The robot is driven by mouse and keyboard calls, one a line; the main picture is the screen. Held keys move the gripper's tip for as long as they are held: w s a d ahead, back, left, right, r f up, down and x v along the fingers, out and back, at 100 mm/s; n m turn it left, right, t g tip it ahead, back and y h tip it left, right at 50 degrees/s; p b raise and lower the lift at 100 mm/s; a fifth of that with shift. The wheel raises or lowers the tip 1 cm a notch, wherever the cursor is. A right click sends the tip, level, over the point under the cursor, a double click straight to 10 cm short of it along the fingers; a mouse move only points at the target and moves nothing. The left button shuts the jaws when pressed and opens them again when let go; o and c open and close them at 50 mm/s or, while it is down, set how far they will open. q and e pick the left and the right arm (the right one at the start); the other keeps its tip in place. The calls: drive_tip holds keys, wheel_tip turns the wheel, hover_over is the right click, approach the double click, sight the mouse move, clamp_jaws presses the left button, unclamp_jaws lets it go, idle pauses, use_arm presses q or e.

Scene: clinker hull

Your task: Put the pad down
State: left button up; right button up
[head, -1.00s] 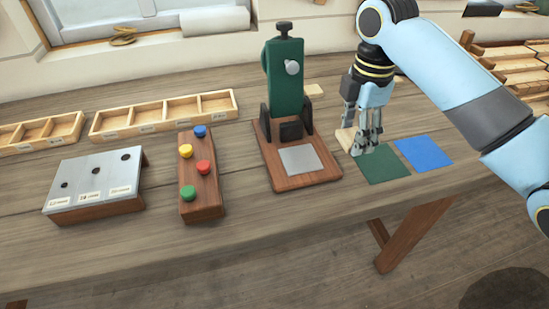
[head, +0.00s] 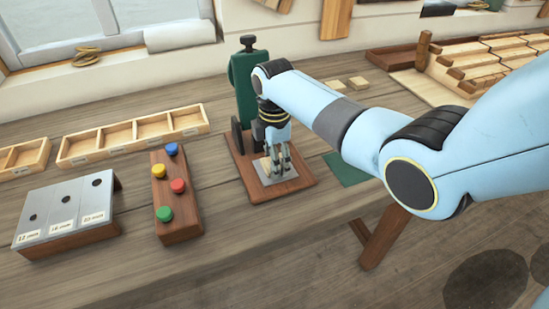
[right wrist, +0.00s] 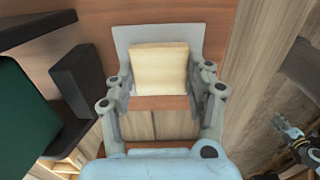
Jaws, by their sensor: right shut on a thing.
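The pad, a pale square wooden block (right wrist: 159,68), is between the fingers of my right gripper (right wrist: 162,92) in the right wrist view. In the head view my right gripper (head: 278,168) is shut on it, pointing down over the grey metal plate (head: 290,178) of the green press (head: 243,80). The pad lies within the plate's outline. I cannot tell whether it touches the plate. A gripper, likely my left one, shows small at the right of the right wrist view (right wrist: 293,138); its fingers are unclear.
The press column stands close behind my right gripper. A block with coloured knobs (head: 175,198) and a metal-topped stand with holes (head: 68,212) are to the left. Trays (head: 133,134) line the back. A green mat (head: 345,170) lies to the right, partly hidden by my arm.

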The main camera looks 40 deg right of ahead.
use_arm(q)
drive_tip(key=shift+w, duration=0.3)
use_arm(e)
drive_tip(key=shift+f, duration=0.1)
drive_tip(key=o, duration=1)
drive_tip(key=shift+c, duration=0.2)
drive_tip(key=shift+r, duration=0.35)
wheel_tip(320, 180, up, 12)
drive_tip(key=shift+f, duration=0.2)
